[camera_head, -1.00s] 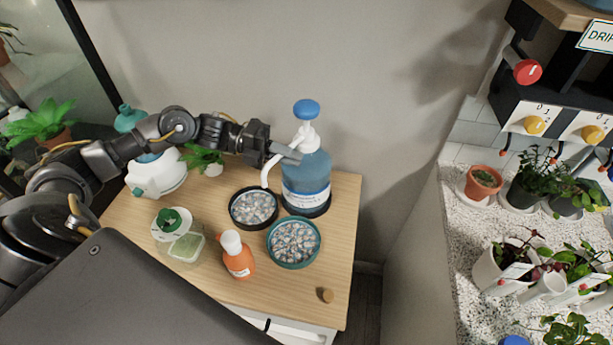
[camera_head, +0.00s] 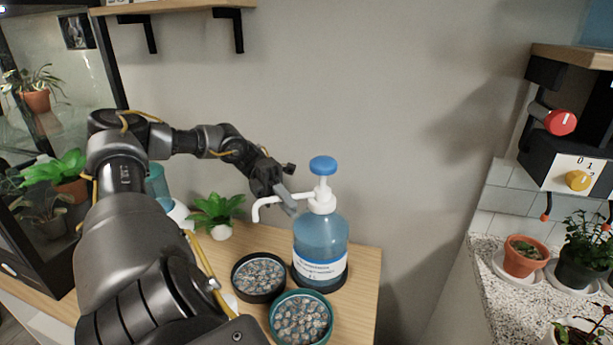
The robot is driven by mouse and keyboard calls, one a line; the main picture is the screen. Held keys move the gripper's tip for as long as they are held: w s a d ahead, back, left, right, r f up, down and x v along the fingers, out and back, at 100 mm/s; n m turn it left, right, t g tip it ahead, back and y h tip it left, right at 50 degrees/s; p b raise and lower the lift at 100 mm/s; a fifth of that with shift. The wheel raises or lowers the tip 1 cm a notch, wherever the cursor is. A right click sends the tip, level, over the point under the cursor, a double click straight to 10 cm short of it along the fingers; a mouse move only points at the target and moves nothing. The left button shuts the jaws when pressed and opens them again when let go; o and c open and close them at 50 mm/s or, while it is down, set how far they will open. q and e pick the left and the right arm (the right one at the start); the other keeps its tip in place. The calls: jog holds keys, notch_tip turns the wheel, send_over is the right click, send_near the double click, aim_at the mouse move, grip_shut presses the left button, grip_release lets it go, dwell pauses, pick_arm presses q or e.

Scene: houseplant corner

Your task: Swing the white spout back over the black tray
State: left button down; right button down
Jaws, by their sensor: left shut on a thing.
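The white spout (camera_head: 268,201) sticks out to the left from the pump head of a blue bottle (camera_head: 320,242) with a blue knob (camera_head: 323,166). Its bent tip points down, above and near the back of the black tray (camera_head: 237,283), a round dish of pebbles. My left gripper (camera_head: 288,205) is shut on the spout, between its tip and the pump head. The fingers hide part of the spout. The bottle stands upright. My right gripper is not in view.
A teal dish of pebbles (camera_head: 301,318) sits in front of the bottle. A small green plant (camera_head: 217,212) stands behind the black tray. My left arm covers much of the left table. A counter with potted plants (camera_head: 525,256) is at the right.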

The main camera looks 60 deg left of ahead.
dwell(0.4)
pick_arm(q)
jog(key=c, duration=1.5)
grip_release()
jog(key=shift+o, duration=0.2)
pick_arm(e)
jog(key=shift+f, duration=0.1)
pick_arm(q)
jog(key=shift+a, duration=0.1)
